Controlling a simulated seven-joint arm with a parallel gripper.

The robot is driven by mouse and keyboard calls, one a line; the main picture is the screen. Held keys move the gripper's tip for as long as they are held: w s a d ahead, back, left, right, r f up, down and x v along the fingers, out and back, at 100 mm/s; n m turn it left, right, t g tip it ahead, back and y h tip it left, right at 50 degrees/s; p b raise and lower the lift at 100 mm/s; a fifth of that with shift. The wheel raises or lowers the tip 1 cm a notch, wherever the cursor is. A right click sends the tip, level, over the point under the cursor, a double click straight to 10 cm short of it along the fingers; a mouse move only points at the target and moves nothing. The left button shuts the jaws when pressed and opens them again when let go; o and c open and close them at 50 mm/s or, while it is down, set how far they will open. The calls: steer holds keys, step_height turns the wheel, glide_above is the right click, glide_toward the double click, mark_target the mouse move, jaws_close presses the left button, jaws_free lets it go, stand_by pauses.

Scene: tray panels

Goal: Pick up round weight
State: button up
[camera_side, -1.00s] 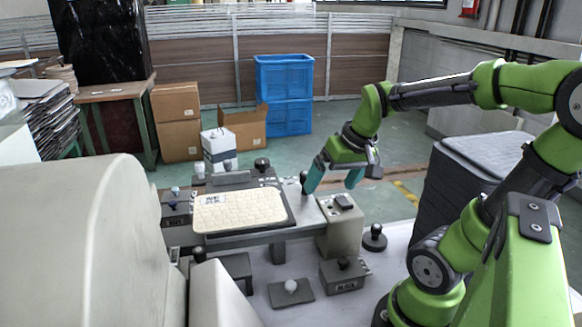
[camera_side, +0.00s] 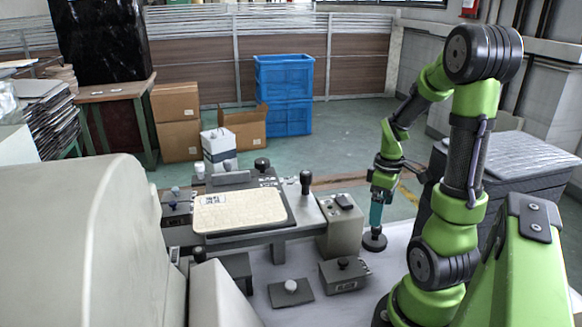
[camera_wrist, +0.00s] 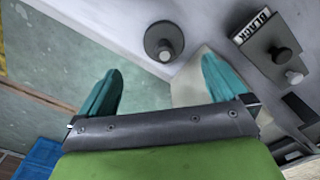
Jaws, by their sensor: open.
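The round weight (camera_side: 374,242) is a dark disc with a knob on top. It stands on the pale table at the right, beside the grey box; the wrist view shows it from above (camera_wrist: 164,42). My gripper (camera_side: 376,223) points down with its teal fingertips right at the weight in the side view. In the wrist view my gripper (camera_wrist: 160,78) has its two fingers wide apart with nothing between them, and the weight lies ahead of the gap. I cannot tell whether a finger touches it.
A grey box (camera_side: 341,233) stands just left of the weight. A black-knobbed handle (camera_side: 305,182) stands upright near the cream tray panel (camera_side: 238,210). A small labelled block (camera_side: 344,275) and a plate with a white knob (camera_side: 291,293) sit in front. The table's edge is close behind the weight.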

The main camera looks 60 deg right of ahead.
mark_target(376, 232)
step_height(376, 232, down, 3)
steer(key=shift+f, duration=0.2)
steer(key=shift+w+a+f, duration=0.1)
steer(key=shift+a+f, duration=0.1)
steer(key=shift+f, duration=1.15)
steer(key=shift+a+f, duration=0.15)
steer(key=shift+f, duration=1.2)
steer(key=shift+c, duration=0.3)
steer(key=c, duration=1.4)
steer(key=shift+r, duration=0.1)
steer(key=shift+c, duration=0.4)
steer(key=shift+r, duration=0.1)
